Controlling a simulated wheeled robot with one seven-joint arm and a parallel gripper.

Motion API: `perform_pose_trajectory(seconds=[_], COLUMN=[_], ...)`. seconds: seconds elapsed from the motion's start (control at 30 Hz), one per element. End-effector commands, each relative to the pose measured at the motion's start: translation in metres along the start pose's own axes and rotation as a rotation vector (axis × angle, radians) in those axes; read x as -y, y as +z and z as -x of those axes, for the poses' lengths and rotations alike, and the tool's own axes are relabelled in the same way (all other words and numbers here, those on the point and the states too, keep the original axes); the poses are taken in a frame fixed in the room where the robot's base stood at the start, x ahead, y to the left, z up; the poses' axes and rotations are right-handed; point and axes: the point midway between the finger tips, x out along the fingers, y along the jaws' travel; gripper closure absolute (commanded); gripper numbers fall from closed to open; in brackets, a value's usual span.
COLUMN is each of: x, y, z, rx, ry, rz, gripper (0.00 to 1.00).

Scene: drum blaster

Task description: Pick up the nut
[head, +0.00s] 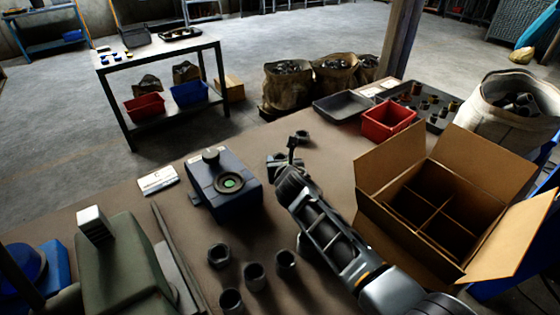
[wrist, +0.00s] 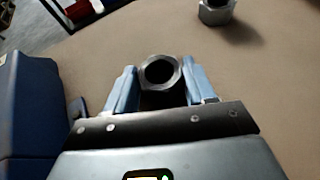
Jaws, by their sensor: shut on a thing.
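A grey hex nut (wrist: 160,72) with a round hole sits between the two blue-grey fingers of my gripper (wrist: 160,86) in the wrist view. The fingers are closed on its left and right sides. In the head view my gripper (head: 283,157) is over the brown table, just right of the blue device; the held nut is hard to make out there. Another nut (head: 302,137) stands on the table beyond my gripper, and it also shows at the top of the wrist view (wrist: 215,12). Several more nuts (head: 254,276) stand on the near part of the table.
The blue device (head: 225,183) is close to the left of my gripper. An open cardboard box (head: 400,240) with dividers stands right of my arm. A red bin (head: 388,119) and grey trays (head: 342,106) are at the back right. A green machine (head: 125,265) is at front left.

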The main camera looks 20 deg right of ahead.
Motion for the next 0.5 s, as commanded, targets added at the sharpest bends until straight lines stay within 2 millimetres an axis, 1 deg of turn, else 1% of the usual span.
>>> perform_pose_trajectory(seconds=[0.03, 0.2, 0.5], x=[-0.0001, -0.0002, 0.0002], y=[-0.0002, 0.0006, 0.0042], z=[0.0001, 0.0001, 0.0014], rx=[0.000, 0.001, 0.001], ry=[0.000, 0.000, 0.000], rz=[0.000, 0.000, 0.000], gripper=[0.70, 0.84, 0.85])
